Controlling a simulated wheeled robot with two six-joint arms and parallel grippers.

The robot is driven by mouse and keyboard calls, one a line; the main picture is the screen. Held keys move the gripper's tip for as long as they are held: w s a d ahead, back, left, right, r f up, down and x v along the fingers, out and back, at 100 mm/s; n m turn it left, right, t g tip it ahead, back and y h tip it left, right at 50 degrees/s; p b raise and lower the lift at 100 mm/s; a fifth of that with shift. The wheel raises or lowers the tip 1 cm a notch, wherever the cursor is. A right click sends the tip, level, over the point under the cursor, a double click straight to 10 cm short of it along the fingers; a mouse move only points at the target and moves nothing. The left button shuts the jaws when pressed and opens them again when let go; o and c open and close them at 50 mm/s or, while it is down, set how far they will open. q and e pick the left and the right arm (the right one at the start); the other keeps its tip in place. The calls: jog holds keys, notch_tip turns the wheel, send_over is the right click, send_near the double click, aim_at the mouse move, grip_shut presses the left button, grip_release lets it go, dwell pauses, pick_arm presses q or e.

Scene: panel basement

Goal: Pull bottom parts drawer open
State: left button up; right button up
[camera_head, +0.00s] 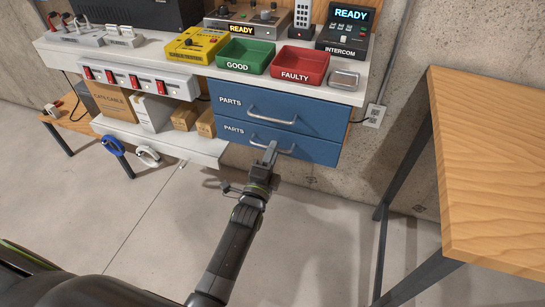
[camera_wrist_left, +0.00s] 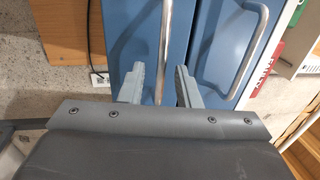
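The bottom parts drawer (camera_head: 318,150) is blue, labelled PARTS, and sits below the upper parts drawer (camera_head: 318,118). Its front looks flush with the upper one. Its silver bar handle (camera_head: 287,150) is partly hidden behind my left gripper (camera_head: 270,151). In the left wrist view the bottom drawer (camera_wrist_left: 135,35) is the left blue panel, and its handle (camera_wrist_left: 165,45) runs between the two fingers of my left gripper (camera_wrist_left: 158,88). The fingers stand apart on either side of the bar, with visible gaps. My right gripper is not in view.
The bench top above carries a green GOOD tray (camera_head: 246,56), a red FAULTY tray (camera_head: 300,66) and an intercom (camera_head: 344,36). A white shelf (camera_head: 165,138) with boxes is left of the drawers. A wooden table (camera_head: 490,160) stands at right. The floor before the drawers is clear.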

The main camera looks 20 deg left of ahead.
pick_arm(q)
jog(key=shift+w+r, duration=0.1)
jog(key=shift+w, duration=0.15)
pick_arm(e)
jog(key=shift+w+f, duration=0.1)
pick_arm(q)
grip_shut()
